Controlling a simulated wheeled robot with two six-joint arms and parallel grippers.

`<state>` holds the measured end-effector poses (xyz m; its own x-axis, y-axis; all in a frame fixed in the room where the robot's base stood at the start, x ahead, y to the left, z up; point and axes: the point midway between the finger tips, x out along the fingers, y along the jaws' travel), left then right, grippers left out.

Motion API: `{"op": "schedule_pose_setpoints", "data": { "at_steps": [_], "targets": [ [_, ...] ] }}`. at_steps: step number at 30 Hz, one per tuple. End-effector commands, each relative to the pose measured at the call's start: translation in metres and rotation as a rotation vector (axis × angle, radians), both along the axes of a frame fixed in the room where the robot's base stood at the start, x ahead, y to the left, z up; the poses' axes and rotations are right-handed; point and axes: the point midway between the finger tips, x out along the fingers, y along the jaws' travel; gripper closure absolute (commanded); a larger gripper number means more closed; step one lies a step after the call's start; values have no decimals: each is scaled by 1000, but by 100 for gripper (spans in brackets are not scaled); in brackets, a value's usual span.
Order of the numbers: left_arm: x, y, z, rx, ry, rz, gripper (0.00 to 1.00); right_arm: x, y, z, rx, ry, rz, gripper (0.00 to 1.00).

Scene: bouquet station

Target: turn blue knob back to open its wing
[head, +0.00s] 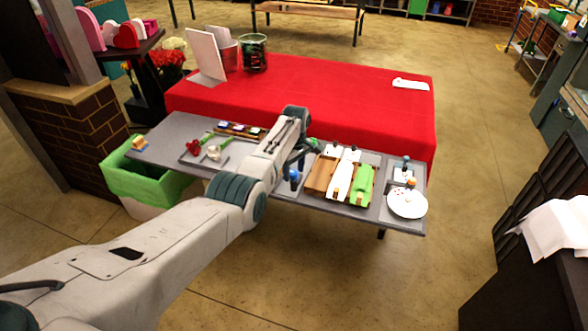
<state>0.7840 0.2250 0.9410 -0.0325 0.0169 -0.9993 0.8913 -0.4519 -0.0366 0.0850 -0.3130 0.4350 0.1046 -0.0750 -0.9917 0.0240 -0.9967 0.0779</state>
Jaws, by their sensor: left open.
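A small blue knob (294,175) stands upright on the grey table, just left of a brown wooden fixture (319,174). The fixture has a white panel (341,180) and a green panel (362,184) lying across it. I cannot tell which part is the blue knob's wing or whether it is open. My left gripper (305,150) is open above the table, just behind the knob and at the fixture's left side. Its wrist hides part of the table, and contact with the knob cannot be told. My right gripper is out of view.
The grey table (165,145) also holds red and white flowers (203,149) and a white plate (407,203). A red-covered table (300,91) stands behind it. A green-lined bin (147,183) is at left. Open floor lies in front.

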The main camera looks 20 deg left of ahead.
Motion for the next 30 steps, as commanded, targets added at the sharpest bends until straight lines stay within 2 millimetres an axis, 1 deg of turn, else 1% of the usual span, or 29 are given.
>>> {"op": "schedule_pose_setpoints", "data": {
  "at_steps": [2, 3, 5, 6, 8, 9, 16, 20, 26, 30],
  "targets": [
    [0, 0, 0, 0, 0, 0, 52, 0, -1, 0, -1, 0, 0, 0],
    [0, 0, 0, 0, 0, 0, 60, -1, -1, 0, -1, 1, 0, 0],
    [0, 0, 0, 0, 0, 0, 71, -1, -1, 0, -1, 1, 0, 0],
    [0, 0, 0, 0, 0, 0, 79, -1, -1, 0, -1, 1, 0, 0],
    [0, 0, 0, 0, 0, 0, 91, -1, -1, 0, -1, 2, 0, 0],
    [0, 0, 0, 0, 0, 0, 94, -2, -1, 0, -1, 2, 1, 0],
    [0, 0, 1, 0, 0, -16, 94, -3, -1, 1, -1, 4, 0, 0],
    [0, 0, 1, 0, 0, -58, 94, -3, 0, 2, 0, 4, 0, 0],
    [0, 0, 1, 0, 0, -184, 94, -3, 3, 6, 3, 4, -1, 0],
    [0, 0, 2, 0, 1, -307, 94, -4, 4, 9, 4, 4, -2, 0]
  ]
}}
